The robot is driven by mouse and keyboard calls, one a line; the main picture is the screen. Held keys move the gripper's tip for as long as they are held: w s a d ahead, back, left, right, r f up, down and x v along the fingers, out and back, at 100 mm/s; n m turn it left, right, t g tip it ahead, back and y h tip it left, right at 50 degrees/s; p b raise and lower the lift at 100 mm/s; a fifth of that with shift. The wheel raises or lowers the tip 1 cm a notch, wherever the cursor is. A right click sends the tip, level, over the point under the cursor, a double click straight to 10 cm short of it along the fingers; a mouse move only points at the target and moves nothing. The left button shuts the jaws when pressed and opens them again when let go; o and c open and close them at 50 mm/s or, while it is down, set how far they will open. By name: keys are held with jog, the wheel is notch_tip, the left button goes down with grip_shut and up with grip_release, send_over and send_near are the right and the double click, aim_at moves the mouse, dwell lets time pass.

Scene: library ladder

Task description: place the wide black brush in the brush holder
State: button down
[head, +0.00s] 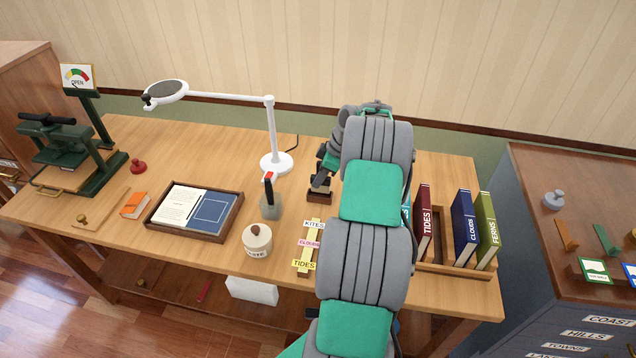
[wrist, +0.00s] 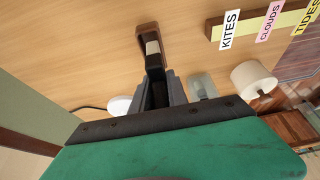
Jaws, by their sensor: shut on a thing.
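My gripper (head: 321,178) is shut on the wide black brush (wrist: 153,68), just above the table behind the label strip. In the wrist view the brush is dark with a pale band, and its far end meets a small brown wooden rest (wrist: 146,31). This rest also shows under the gripper in the head view (head: 319,196); I cannot tell whether the brush touches it. A grey see-through jar (head: 270,209), which looks like the brush holder, stands to the left. A dark upright handle with a red tip (head: 268,184) shows at it. The jar also shows in the wrist view (wrist: 202,86).
The paste pot (head: 257,240) stands in front of the jar, and the white lamp (head: 276,163) behind it. A label strip (head: 308,247) lies right of the pot. A framed tray (head: 196,210) is further left. Books (head: 463,228) stand at right.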

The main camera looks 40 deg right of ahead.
jog(key=shift+w+f, duration=0.25)
notch_tip(320, 180, down, 3)
jog(key=shift+w+f+p, duration=0.1)
jog(key=shift+f+p, duration=0.05)
jog(key=shift+p, duration=0.75)
jog(key=shift+f+b, duration=0.2)
jog(key=shift+b, duration=0.1)
jog(key=c, duration=1.3)
grip_release()
jog(key=shift+r, duration=0.1)
